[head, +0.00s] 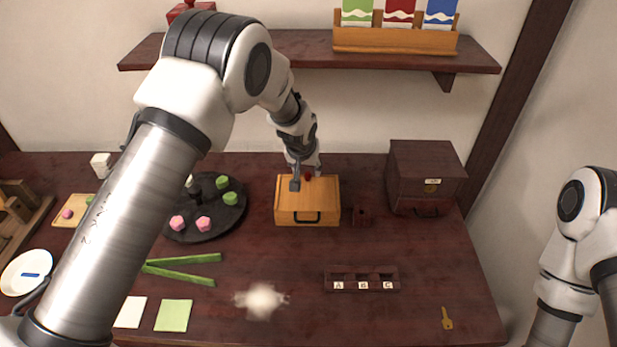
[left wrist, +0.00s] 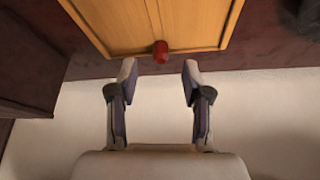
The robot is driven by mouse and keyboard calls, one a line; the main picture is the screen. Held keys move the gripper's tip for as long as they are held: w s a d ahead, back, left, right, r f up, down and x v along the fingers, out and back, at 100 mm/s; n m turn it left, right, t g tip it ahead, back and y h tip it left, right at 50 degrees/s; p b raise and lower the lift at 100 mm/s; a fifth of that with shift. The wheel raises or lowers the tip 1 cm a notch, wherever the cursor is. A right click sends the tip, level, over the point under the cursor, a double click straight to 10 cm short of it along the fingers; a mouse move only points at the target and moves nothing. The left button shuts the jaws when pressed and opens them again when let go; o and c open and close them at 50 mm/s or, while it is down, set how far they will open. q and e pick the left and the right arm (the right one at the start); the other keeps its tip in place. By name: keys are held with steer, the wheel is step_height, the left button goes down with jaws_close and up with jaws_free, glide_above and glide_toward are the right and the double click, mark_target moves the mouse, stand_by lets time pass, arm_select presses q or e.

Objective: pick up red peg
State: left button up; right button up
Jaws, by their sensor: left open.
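The red peg (left wrist: 160,52) shows in the left wrist view at the edge of the light wooden box top, between and just beyond my fingertips. In the head view the red peg (head: 308,177) is a small dark red spot on the back part of the wooden box (head: 325,215), partly hidden by my gripper. My left gripper (head: 303,180) is over the back of the box; in the left wrist view its two fingers (left wrist: 160,80) are apart with nothing between them. My right gripper is out of view; only part of that arm shows at the right.
A round black tray (head: 205,230) with pink and green pieces is at left. A slotted A-B-C rack (head: 362,272) lies in front. A shelf (head: 300,52) hangs above.

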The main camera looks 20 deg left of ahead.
mark_target(308, 173)
arm_select(q)
steer(key=x, duration=0.4)
steer(key=shift+w+a+f, duration=0.1)
steer(key=shift+w+a, duration=0.05)
steer(key=shift+w, duration=0.15)
steer(key=shift+s, duration=0.1)
steer(key=shift+c, duration=1.4)
steer(key=c, duration=0.5)
